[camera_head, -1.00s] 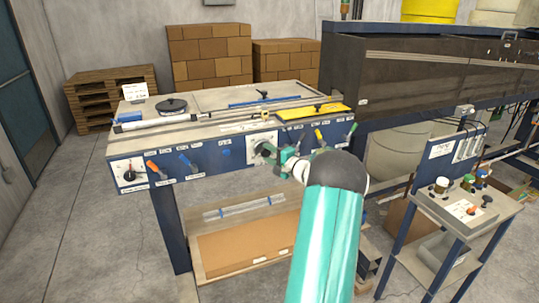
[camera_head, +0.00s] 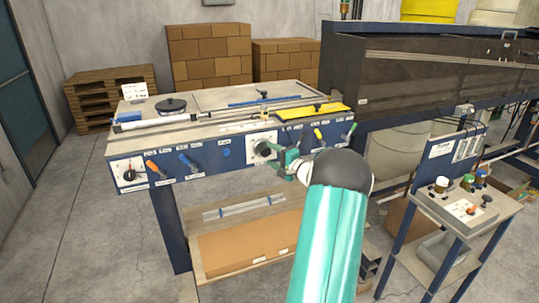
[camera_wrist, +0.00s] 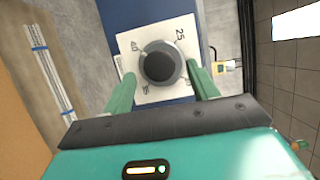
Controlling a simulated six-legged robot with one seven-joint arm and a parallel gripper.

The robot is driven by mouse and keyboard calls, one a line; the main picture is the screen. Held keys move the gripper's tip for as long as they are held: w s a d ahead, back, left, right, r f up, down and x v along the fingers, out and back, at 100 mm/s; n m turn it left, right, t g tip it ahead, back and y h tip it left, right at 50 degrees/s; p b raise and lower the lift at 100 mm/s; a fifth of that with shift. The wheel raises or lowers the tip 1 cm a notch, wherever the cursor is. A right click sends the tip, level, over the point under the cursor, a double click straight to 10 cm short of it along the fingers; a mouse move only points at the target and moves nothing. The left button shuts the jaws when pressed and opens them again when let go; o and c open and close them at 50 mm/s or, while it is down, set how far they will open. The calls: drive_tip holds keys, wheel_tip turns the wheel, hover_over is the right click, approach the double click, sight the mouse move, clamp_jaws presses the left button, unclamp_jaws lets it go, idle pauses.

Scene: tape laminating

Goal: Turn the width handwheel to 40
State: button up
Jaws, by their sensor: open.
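The width handwheel (camera_head: 262,149) is a dark round knob on a white plate in the front panel of the blue bench. In the wrist view the handwheel (camera_wrist: 160,65) shows from the front, with 25 at its upper right, 40 at its upper left and another, unclear number at its lower left. I see no clear pointer mark on it. My gripper (camera_wrist: 161,72) is open, its green fingers appearing on either side of the handwheel; contact cannot be told. In the head view my gripper (camera_head: 284,159) is just right of the handwheel, partly hidden by my arm.
Orange (camera_head: 153,167) and blue (camera_head: 188,163) levers and a small dial (camera_head: 129,174) lie left along the panel. Yellow (camera_head: 318,134) and green (camera_head: 351,130) levers stand close to the right. A control stand (camera_head: 466,210) is farther right. The floor at left is free.

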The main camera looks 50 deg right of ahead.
drive_tip(key=s+a, duration=0.1)
drive_tip(key=s, duration=1)
drive_tip(key=shift+s+a, duration=0.3)
drive_tip(key=shift+a, duration=0.05)
